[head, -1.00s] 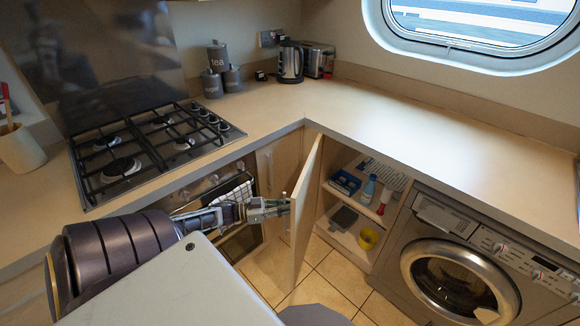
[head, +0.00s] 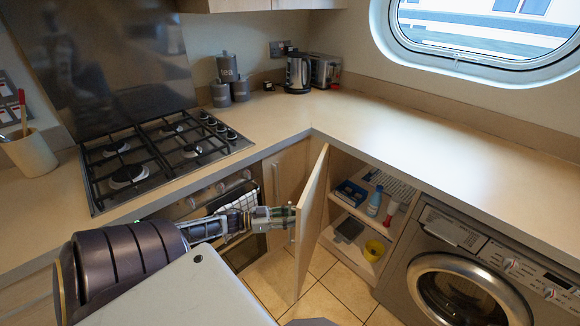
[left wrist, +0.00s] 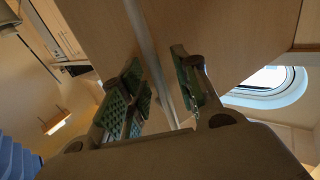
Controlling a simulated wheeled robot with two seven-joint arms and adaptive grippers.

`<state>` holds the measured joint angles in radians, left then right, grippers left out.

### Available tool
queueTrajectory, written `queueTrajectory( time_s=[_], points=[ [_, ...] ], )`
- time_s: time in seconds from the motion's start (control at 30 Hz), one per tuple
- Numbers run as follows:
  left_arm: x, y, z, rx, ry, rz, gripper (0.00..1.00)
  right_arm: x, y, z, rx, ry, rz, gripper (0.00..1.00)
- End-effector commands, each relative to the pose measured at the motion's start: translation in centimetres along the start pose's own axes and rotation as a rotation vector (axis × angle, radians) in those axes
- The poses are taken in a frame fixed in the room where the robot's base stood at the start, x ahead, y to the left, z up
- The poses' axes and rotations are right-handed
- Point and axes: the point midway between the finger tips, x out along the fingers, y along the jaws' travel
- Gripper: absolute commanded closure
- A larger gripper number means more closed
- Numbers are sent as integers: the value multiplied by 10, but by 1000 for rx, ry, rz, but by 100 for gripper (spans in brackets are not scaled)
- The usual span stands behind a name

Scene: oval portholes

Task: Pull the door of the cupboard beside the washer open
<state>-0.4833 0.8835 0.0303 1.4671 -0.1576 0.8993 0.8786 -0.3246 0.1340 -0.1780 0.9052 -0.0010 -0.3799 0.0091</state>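The cupboard door (head: 311,226) is pale wood and stands swung well out from the cupboard (head: 340,215), left of the washer (head: 455,285), so the shelves inside show. My left gripper (head: 282,216) is at the door's outer face, near its free edge. In the left wrist view the door's face (left wrist: 225,30) fills the top, and its bar handle (left wrist: 150,55) runs between the two spread green-padded fingers (left wrist: 160,88). The fingers look apart, with no clear grip on the bar. My right gripper is in neither view.
A hob (head: 160,155) sits in the left worktop, with an oven below. Tiled floor (head: 335,300) shows by the door.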

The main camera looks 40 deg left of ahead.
Motion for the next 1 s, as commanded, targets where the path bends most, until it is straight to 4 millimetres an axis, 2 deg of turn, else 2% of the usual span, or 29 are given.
queueTrajectory(
  time_s=[0.27,1.0],
  points=[
    [0,0,-15,0,-1,0,69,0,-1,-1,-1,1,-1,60],
    [-1,1,-81,-1,-1,1,69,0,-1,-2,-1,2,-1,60]
  ],
)
